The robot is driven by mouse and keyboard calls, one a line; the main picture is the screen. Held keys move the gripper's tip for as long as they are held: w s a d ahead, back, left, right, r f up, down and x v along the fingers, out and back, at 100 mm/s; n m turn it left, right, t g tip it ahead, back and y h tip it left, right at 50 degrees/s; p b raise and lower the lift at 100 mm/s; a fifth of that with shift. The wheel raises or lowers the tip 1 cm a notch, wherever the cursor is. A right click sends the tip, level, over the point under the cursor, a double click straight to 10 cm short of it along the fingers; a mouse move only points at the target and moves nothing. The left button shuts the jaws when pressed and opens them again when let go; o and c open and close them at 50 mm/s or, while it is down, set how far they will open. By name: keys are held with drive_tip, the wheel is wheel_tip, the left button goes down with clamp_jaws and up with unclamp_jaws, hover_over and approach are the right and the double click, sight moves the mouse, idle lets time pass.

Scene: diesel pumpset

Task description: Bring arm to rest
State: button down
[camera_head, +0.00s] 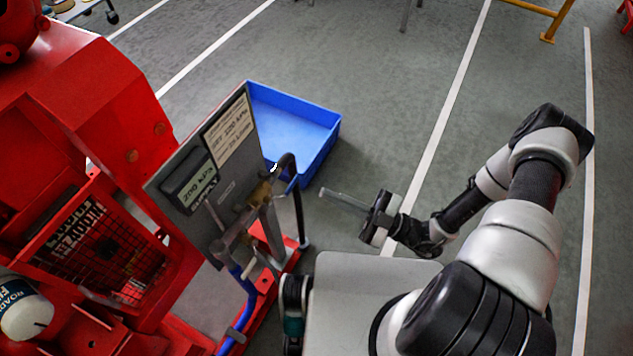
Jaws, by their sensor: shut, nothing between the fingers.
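My arm, white and black, comes up from the lower right, bends at an elbow at the right and reaches back left. My gripper (325,192) points left, with its thin grey fingers shut and nothing between them. It hangs over the grey floor, right of the blue bin and the gauge panel, and appears apart from both.
A red pumpset (90,100) fills the left side. A grey gauge panel (172,180) with pipes stands at its right edge. An empty blue bin (300,130) sits on the floor behind. A yellow stand (548,20) is at the far right. Floor (400,110) between is clear.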

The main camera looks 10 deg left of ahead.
drive_tip(key=shift+s+d+f, duration=0.2)
drive_tip(key=shift+s+d, duration=0.1)
drive_tip(key=shift+d, duration=0.35)
